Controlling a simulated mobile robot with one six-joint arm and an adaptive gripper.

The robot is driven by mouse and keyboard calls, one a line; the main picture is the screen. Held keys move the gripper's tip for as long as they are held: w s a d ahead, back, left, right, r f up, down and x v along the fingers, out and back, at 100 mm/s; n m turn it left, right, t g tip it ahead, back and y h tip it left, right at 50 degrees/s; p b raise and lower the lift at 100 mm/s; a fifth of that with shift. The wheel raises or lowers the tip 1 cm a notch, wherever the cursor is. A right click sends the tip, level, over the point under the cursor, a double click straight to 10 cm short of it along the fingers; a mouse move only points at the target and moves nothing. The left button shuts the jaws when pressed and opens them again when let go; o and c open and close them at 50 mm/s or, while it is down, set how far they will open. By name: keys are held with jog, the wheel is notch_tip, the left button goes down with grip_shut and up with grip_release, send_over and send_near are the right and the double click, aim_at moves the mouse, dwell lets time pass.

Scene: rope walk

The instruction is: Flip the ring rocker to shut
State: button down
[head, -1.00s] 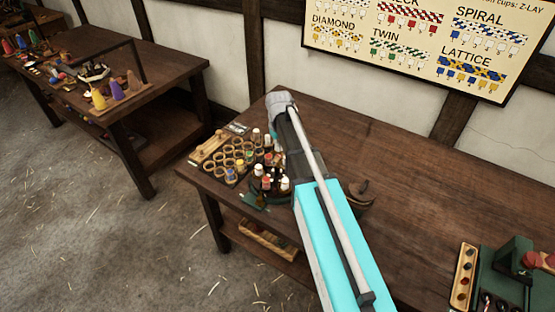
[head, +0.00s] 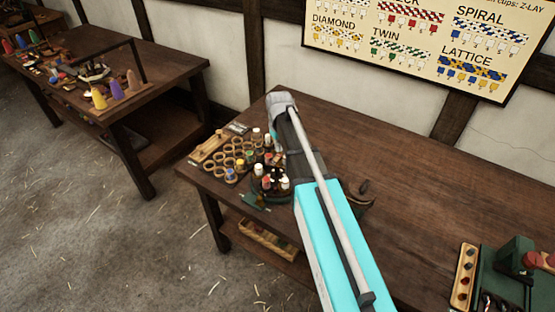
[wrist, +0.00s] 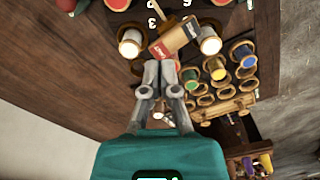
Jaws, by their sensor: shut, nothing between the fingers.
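A small tan block (wrist: 174,38) with a red label and a dark label, which seems to be the ring rocker, lies among the bobbins in the wrist view. Its lettering is too small to read, and I cannot tell which way it is tipped. My gripper (wrist: 161,64) is shut and empty, with its fingertips just below the block in the picture; I cannot tell whether they touch. In the head view the ring of bobbins (head: 268,184) stands on the bench, left of my arm. The rocker cannot be made out there.
White-topped bobbins stand close on both sides of the block, one at left (wrist: 131,42) and one at right (wrist: 209,40). A rack of round wooden cups (head: 222,160) stands beside the ring. The bench (head: 430,180) is mostly clear to the right, up to a green machine (head: 510,275).

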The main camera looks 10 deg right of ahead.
aim_at(279, 155)
jog(key=shift+f+b, duration=1.35)
jog(key=shift+f, duration=0.05)
dwell(0.5)
jog(key=shift+r, duration=0.15)
jog(key=shift+r+p, duration=3.9)
jog(key=shift+p, duration=0.15)
jog(key=s+m, duration=0.3)
jog(key=s, duration=1.7)
jog(key=shift+d+f, duration=0.25)
jog(key=shift+d, duration=0.05)
